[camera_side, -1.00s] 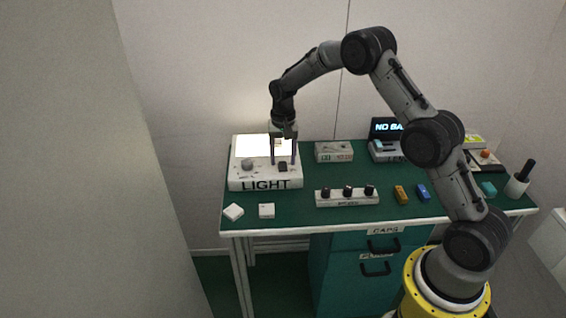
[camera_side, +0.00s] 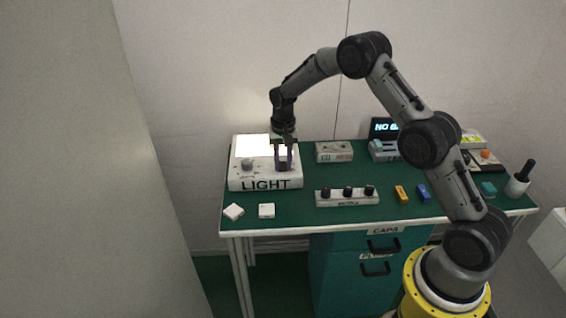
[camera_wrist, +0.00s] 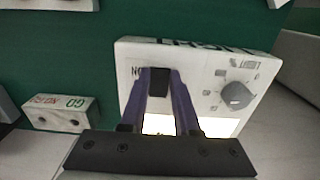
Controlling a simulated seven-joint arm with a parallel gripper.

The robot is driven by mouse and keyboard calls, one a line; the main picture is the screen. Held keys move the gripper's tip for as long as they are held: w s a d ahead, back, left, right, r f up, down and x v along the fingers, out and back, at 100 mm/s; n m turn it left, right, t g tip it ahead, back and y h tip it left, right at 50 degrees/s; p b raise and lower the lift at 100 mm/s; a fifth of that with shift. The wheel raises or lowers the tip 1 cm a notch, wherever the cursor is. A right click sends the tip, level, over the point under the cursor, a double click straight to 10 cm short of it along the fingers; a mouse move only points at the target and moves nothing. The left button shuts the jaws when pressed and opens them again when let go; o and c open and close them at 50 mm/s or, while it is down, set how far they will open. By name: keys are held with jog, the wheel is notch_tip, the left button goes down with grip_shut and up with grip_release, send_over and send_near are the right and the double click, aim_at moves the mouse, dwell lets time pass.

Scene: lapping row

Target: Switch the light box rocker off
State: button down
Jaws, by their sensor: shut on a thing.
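The white light box (camera_side: 236,172), marked LIGHT, stands at the left of the green bench, its top panel (camera_side: 250,146) glowing white. It also shows in the wrist view (camera_wrist: 137,50). The black rocker (camera_wrist: 159,82) sits on its top face, with the letters ON beside it. My gripper (camera_wrist: 160,80) has its purple fingers closed on the rocker's two sides. In the side view my gripper (camera_side: 283,168) points down onto the box, with the dark rocker between its fingertips. Which way the rocker is tipped I cannot tell.
A grey knob (camera_side: 247,164) is on the box left of the rocker. Two white tiles (camera_side: 266,211) lie in front. A strip with dark knobs (camera_side: 347,198) and a GO box (camera_side: 333,152) stand to the right. Bare bench lies between them.

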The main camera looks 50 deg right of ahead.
jog(key=shift+w, duration=0.1)
jog(key=shift+w+d+g+y, duration=0.15)
jog(key=shift+d+g+y, duration=0.05)
jog(key=shift+g+y, duration=0.2)
jog(key=shift+w+d+r+g+y, duration=0.1)
jog(key=shift+r+g+y, duration=0.05)
jog(key=shift+g+y, duration=0.45)
jog(key=c, duration=0.6)
grip_release()
jog(key=shift+c, duration=0.2)
jog(key=shift+r, duration=0.1)
